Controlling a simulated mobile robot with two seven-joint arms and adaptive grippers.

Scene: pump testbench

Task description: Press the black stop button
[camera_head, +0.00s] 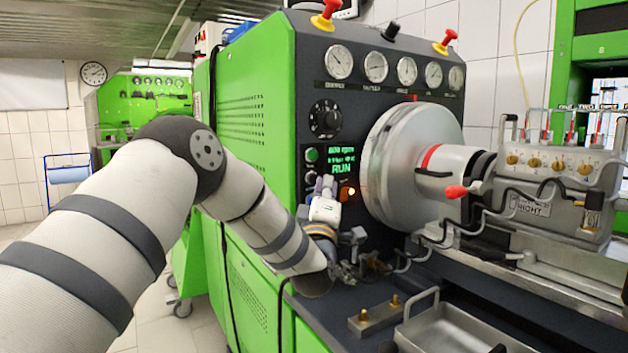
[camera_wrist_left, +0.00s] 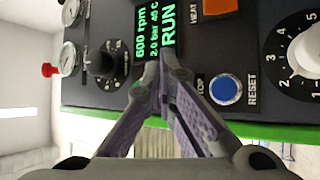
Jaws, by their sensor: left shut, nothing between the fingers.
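The control panel's black stop button (camera_head: 310,177) shows in the head view below a green button (camera_head: 311,154), left of the display (camera_head: 342,160) that reads RUN. My left gripper (camera_head: 326,182) is shut and empty, its purple-grey fingers up at the panel just right of the stop button. In the left wrist view the closed fingertips (camera_wrist_left: 160,76) lie over the panel between the display (camera_wrist_left: 158,32) and the STOP lettering. They hide the stop button there, so I cannot tell whether they touch it.
A blue reset button (camera_wrist_left: 225,90) and an orange heat switch (camera_wrist_left: 220,6) are close to the fingers. A black dial (camera_head: 325,118) sits above the display. A large silver drum (camera_head: 392,170), hoses and a metal tray (camera_head: 455,330) stand to the right.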

